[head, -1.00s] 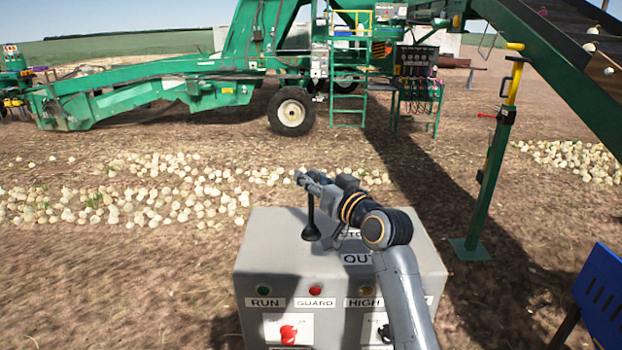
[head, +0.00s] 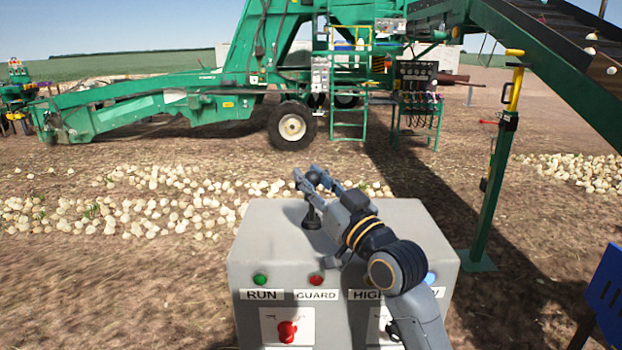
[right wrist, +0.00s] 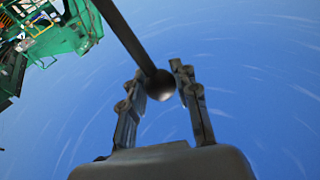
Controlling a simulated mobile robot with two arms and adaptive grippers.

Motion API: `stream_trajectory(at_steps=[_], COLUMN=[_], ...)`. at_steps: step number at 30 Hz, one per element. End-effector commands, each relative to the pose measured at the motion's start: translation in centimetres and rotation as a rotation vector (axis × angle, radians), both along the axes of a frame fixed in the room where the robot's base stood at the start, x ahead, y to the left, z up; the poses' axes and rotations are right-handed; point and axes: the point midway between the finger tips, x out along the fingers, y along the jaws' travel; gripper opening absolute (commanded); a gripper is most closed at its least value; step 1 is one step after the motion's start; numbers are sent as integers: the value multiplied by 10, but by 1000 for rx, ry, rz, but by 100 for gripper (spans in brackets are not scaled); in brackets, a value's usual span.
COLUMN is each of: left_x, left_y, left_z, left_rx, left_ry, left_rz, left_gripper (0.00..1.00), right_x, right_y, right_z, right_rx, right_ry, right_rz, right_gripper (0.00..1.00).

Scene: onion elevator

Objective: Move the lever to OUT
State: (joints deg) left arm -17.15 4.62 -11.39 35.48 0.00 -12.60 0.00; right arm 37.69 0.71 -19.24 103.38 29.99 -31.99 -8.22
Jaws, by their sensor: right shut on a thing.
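The black lever (head: 311,216) stands on top of the grey control box (head: 262,222), left of its middle. In the right wrist view its dark shaft (right wrist: 128,38) ends in a round knob (right wrist: 161,85) between the two fingers. My right gripper (head: 313,177) is at the lever's top and shut on it. The gripper also shows in the right wrist view (right wrist: 160,82). My right arm covers the right part of the box top, and no OUT label shows now. My left gripper is not in view.
The box front has a green light (head: 260,281), a red light (head: 316,279), a blue light (head: 430,278) and a red switch (head: 287,331). Onions (head: 150,205) lie on the soil behind. A green post (head: 492,190) stands right of the box, and green machinery stands behind.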

Motion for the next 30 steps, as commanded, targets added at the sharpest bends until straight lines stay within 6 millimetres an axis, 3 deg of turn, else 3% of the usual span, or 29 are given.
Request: stream_trajectory(at_steps=[5,6,9,22,30], left_x=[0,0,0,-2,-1], left_y=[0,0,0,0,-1], left_z=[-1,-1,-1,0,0], left_rx=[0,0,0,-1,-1], left_ry=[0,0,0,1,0], left_rz=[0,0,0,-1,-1], left_gripper=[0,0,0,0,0], right_x=[0,0,1,-6,-48], right_y=[2,2,2,-5,-35], right_z=[-6,-6,-6,-6,-21], right_rx=[-5,-5,-4,-3,-5], right_ry=[12,12,12,6,7], right_rz=[4,4,4,1,0], right_gripper=[0,33,54,54,54])
